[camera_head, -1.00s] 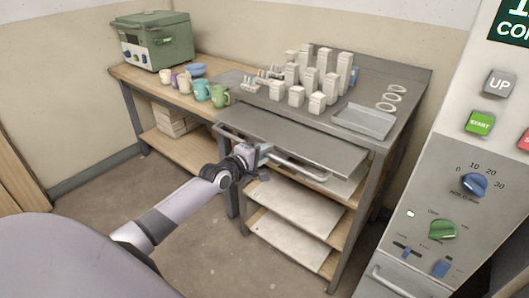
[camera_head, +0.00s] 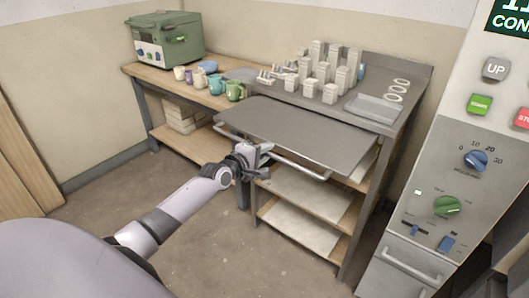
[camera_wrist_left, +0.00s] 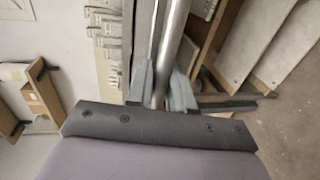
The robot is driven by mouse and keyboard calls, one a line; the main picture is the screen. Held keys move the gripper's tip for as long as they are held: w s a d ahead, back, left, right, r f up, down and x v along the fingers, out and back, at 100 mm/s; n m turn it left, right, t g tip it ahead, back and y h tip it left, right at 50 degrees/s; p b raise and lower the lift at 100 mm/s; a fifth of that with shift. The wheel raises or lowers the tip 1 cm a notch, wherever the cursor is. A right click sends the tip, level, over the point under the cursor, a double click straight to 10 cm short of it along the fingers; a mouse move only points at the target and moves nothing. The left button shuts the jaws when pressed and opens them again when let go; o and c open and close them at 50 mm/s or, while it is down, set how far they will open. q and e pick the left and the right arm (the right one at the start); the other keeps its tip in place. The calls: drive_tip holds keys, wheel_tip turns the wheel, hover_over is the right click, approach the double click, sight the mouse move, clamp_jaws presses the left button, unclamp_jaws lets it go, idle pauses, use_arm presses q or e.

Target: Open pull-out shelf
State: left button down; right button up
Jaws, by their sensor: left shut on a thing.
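The pull-out shelf (camera_head: 305,130) is a flat grey metal panel under the worktop, and it sticks out from the front of the metal bench. A long bar handle (camera_head: 300,167) runs along its front edge. My left gripper (camera_head: 262,150) is shut on the handle near its left part. In the left wrist view the silver bar (camera_wrist_left: 172,45) passes between the two fingers (camera_wrist_left: 160,88). My right gripper is not in view.
Lower shelves with pale boards (camera_head: 300,228) sit beneath the panel. The metal worktop (camera_head: 345,90) holds several white blocks and a tray (camera_head: 374,108). A wooden table (camera_head: 160,82) with mugs and a green box (camera_head: 166,38) stands left. A control panel (camera_head: 440,190) stands right. The floor in front is clear.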

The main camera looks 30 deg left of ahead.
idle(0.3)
use_arm(q)
drive_tip(key=c, duration=1.2)
unclamp_jaws()
drive_tip(key=shift+o, duration=0.2)
drive_tip(key=shift+s, duration=0.1)
drive_tip(key=p+v, duration=0.1)
drive_tip(key=v, duration=0.6)
